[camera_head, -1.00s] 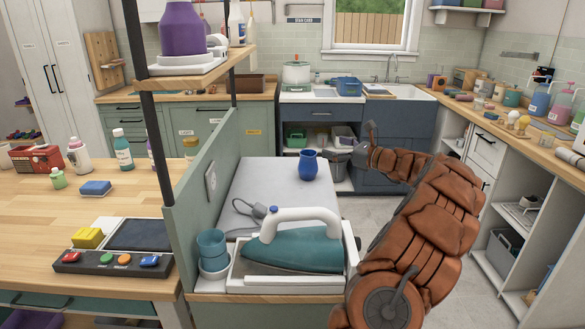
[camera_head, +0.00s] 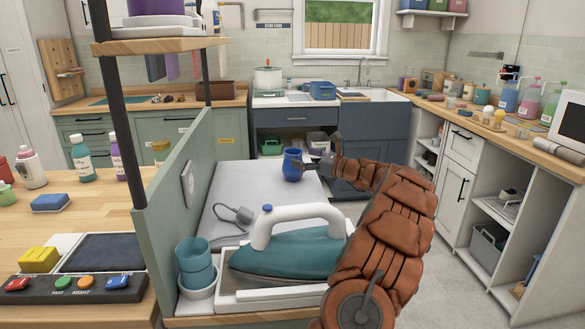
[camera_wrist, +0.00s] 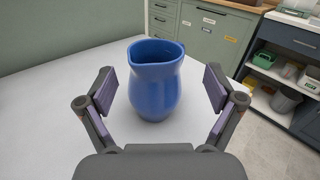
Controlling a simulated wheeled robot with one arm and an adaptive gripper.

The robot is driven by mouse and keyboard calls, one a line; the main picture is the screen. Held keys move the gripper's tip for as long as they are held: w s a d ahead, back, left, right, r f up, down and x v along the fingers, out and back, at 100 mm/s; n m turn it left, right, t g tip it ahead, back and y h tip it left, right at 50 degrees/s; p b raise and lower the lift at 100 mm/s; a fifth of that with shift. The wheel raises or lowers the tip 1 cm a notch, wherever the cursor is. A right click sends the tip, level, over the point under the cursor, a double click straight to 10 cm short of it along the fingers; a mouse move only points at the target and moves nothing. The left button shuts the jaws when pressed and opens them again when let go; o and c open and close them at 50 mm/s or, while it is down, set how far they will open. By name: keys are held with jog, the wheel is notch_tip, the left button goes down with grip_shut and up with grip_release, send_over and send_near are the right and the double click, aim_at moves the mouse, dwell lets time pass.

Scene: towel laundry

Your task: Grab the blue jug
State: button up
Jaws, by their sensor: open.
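The blue jug (camera_head: 292,165) stands upright on the grey ironing surface (camera_head: 232,196), near its far right part. In the wrist view the jug (camera_wrist: 155,85) stands centred between the two fingers, with clear gaps on both sides. My gripper (camera_wrist: 160,92) is open, one finger to the left of the jug and one to the right. In the head view my gripper (camera_head: 318,166) is at the jug's right side, partly overlapping it. I cannot tell from there whether it touches.
A teal iron (camera_head: 285,250) sits on its white tray at the near end, with stacked blue cups (camera_head: 196,262) to its left. A green partition (camera_head: 165,215) runs along the left side. A grey plug (camera_head: 238,213) lies on the surface. The surface around the jug is clear.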

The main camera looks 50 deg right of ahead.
jog(key=w, duration=0.1)
jog(key=w+a, duration=0.1)
jog(key=w, duration=0.1)
jog(key=shift+w+a, duration=0.1)
jog(key=shift+w, duration=0.6)
jog(key=shift+r, duration=0.1)
jog(key=c, duration=1.5)
jog(key=shift+c, duration=0.2)
